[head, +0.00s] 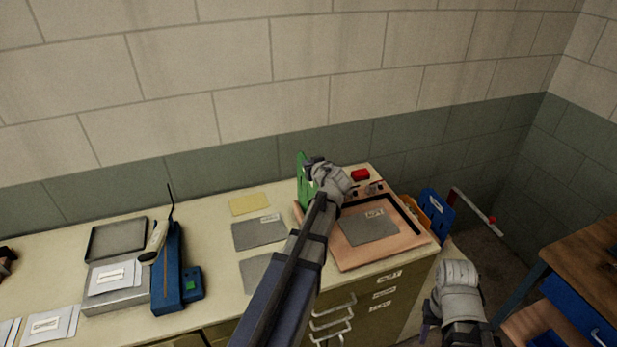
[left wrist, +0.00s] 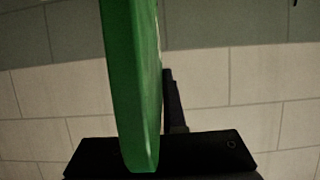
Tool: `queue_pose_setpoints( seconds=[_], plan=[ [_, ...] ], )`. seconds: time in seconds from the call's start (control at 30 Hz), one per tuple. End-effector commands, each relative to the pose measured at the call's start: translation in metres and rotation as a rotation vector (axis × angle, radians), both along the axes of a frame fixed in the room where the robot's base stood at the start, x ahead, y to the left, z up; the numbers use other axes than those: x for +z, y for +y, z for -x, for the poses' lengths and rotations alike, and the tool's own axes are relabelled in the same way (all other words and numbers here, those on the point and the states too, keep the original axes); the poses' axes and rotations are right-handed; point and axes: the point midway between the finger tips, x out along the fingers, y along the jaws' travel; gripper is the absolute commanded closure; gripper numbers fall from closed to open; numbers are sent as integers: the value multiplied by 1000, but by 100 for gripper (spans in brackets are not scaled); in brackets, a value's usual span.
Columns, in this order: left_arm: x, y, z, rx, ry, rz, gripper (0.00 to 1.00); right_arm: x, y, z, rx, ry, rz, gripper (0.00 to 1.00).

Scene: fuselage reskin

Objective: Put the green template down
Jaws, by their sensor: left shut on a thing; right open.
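The green template (head: 302,178) stands on edge, upright, above the back of the bench near the wall. My left gripper (head: 314,168) is shut on it; the arm and hand hide part of it. In the left wrist view the green template (left wrist: 132,85) runs up from the dark gripper (left wrist: 150,155). I cannot tell whether its lower edge touches the bench. My right gripper (head: 430,318) is open and empty, off the right end of the bench, low in the head view.
A tan board (head: 385,250) with a grey sheet (head: 368,227) lies right of my left arm. Grey sheets (head: 258,233) and a yellow sheet (head: 249,204) lie left. A blue tool (head: 167,275) and metal trays (head: 115,240) stand further left. A red object (head: 360,174) sits behind.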

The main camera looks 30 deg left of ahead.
Motion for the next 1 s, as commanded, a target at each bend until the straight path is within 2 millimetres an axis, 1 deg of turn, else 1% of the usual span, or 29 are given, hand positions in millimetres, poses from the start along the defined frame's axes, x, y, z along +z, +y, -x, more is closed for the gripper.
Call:
queue_pose_setpoints(
  seconds=[0.03, 0.2, 0.27, 0.33, 0.57, 0.7, 0.73, 0.9, 1.0],
  plan=[
    [-7, 0, 0, 0, -1, -1, 100, -7, 0, 0, 1, 0, 0, 50],
    [-29, 0, 0, 0, -1, -1, 100, -29, 0, 0, 4, 0, 1, 50],
    [-35, 0, 0, 0, -1, -1, 100, -35, 0, 0, 5, 0, 1, 50],
    [-37, 0, 0, 0, 0, -1, 100, -37, 0, 0, 6, 0, 1, 50],
    [-34, 0, 0, 0, 0, -1, 100, -34, 0, 0, 6, 0, 1, 50],
    [-39, 0, 0, 0, 0, -1, 100, -39, 0, 0, 5, 0, 1, 50],
    [-39, 0, 0, 0, 0, 0, 92, -39, 0, 0, 5, 0, 1, 50],
    [-38, 0, 0, 0, 0, 0, 72, -38, 0, 0, 5, 0, 1, 50],
    [-38, 0, 0, 0, 0, 0, 63, -38, 0, 0, 5, 0, 1, 50]
  ],
)
